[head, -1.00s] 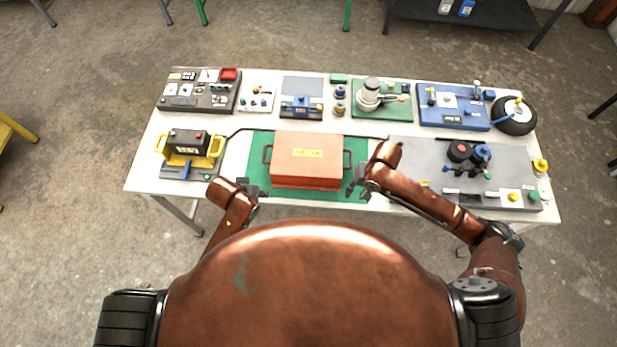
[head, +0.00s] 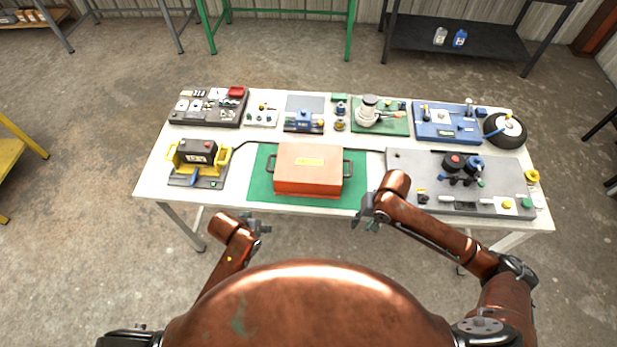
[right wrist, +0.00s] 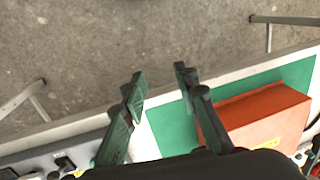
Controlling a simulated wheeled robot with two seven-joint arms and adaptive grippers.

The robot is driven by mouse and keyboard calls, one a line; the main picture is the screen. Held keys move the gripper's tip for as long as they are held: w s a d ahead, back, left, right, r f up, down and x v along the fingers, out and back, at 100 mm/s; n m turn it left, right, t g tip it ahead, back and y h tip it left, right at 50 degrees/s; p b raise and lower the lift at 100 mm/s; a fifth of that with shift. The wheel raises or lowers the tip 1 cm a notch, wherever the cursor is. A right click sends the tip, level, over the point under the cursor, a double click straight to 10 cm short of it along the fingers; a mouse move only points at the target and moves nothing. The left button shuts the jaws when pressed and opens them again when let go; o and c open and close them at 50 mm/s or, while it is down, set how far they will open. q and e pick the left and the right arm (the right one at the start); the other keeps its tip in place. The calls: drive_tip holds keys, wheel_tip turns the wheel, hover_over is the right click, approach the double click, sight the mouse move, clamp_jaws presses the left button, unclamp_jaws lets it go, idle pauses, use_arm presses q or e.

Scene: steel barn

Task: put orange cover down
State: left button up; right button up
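The orange cover (head: 308,171) is a box shape with a yellow label on top and a dark handle at each side. It rests on the green mat (head: 260,187) at the table's front middle. It also shows in the right wrist view (right wrist: 262,118). My right gripper (head: 362,219) is off the table's front edge, right of and apart from the cover. In the right wrist view its two fingers (right wrist: 160,84) are spread with nothing between them. My left gripper (head: 262,227) is in front of the table, apart from the cover; its fingers are small and partly hidden.
The white table (head: 160,160) holds a battery in a yellow-handled stand (head: 195,152) at left and a grey panel (head: 405,170) at right. Several fixtures and a wheel (head: 505,130) line the back. Floor in front is clear.

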wheel_tip(320, 180, up, 8)
drive_tip(key=d, duration=0.1)
drive_tip(key=shift+d+r, duration=0.15)
drive_tip(key=shift+r, duration=0.05)
drive_tip(key=shift+w, duration=0.15)
